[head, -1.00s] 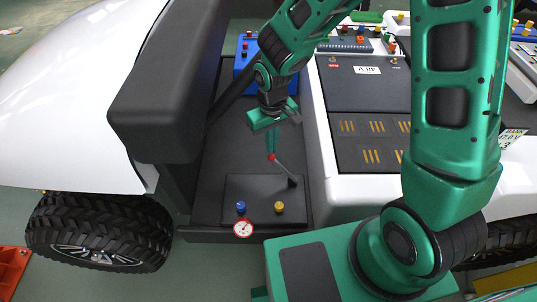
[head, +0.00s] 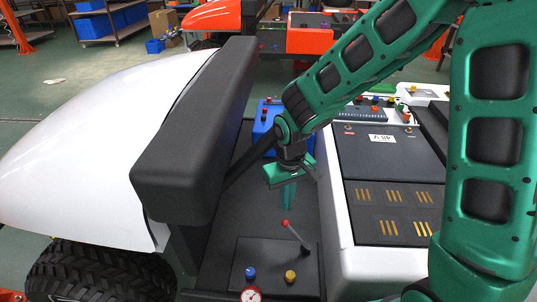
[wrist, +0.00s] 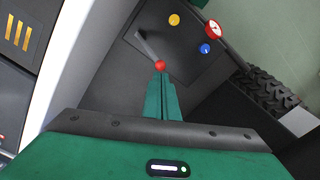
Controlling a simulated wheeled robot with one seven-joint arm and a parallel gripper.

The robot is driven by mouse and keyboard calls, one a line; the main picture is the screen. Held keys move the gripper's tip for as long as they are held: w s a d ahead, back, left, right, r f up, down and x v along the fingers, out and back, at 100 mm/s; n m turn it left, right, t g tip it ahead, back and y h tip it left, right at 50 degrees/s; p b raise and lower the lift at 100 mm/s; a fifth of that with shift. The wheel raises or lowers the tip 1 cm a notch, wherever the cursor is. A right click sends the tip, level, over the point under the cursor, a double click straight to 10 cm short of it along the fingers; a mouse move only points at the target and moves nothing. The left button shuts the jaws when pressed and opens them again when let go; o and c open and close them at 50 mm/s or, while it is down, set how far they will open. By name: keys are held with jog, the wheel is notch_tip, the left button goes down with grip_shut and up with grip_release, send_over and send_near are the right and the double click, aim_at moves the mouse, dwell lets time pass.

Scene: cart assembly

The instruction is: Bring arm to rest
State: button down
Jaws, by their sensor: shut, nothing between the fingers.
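My green arm reaches in from the right in the head view, and my gripper (head: 287,200) points down over the cart's dark floor panel. Its fingers are shut and empty. In the wrist view the closed fingers (wrist: 160,90) appear just below the red ball of a lever (wrist: 160,65). In the head view the lever (head: 296,235) leans up and left from a black panel, its red knob just below the fingertips. Whether the fingertips touch the knob, I cannot tell.
A blue knob (head: 251,272), a yellow knob (head: 291,276) and a round gauge (head: 251,295) sit near the lever. A black seat back (head: 195,130) rises at left. A white console (head: 345,215) stands at right, and a blue box (head: 266,118) lies behind the gripper.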

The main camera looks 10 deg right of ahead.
jog(key=shift+d, duration=0.1)
jog(key=s+d+r+m+h, duration=0.1)
jog(key=s+d+r+m, duration=0.1)
jog(key=d+r, duration=0.5)
jog(key=s+d+r+m, duration=0.2)
jog(key=d+r, duration=0.1)
jog(key=d, duration=0.8)
jog(key=s+d+r+m, duration=0.3)
jog(key=s+d, duration=0.2)
jog(key=s, duration=0.3)
jog(key=s+d+r+m+y, duration=0.1)
jog(key=s+d+r+m, duration=0.2)
jog(key=s+d, duration=0.3)
jog(key=s, duration=0.3)
jog(key=shift+d, duration=0.3)
